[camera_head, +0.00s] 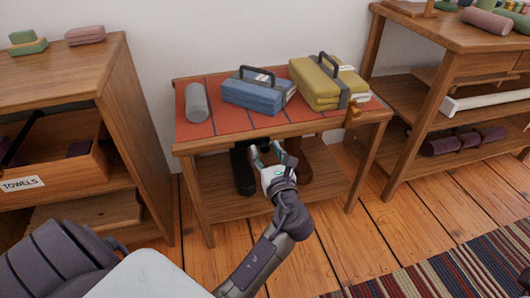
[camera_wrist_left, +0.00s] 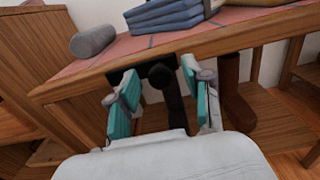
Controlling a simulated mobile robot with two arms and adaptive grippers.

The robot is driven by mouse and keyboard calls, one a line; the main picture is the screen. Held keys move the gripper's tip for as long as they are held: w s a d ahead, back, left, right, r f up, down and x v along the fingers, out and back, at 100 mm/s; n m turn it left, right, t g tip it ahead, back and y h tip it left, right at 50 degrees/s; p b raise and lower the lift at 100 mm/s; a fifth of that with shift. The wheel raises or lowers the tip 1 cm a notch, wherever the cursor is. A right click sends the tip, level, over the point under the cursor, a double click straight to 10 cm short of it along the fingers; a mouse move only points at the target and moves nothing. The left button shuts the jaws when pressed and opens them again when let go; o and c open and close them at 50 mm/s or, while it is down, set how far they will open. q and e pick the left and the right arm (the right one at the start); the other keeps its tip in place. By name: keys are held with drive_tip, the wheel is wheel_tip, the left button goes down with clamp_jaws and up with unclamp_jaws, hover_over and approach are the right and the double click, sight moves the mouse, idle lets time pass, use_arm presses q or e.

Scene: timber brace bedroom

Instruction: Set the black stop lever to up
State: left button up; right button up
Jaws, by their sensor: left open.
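The black stop lever (camera_wrist_left: 175,100) shows in the left wrist view under the front edge of the table (camera_wrist_left: 215,45). It has a round dark hub at the top, and its arm appears to hang down from it. In the head view the lever is mostly hidden by my gripper. My left gripper (camera_head: 266,154) is in front of the table's front rail, its fingers pointing at the lever. In the wrist view the teal finger pads of this left gripper (camera_wrist_left: 159,85) are apart, one on each side of the lever. I cannot tell whether they touch it. My right gripper is not in view.
On the table's red cloth lie a grey roll (camera_head: 196,102), a blue case (camera_head: 255,92) and a yellow case (camera_head: 322,85). A brass fitting (camera_head: 352,114) is at the right front. Wooden units flank the table.

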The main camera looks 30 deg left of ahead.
use_arm(q)
drive_tip(key=shift+x, duration=0.85)
clamp_jaws()
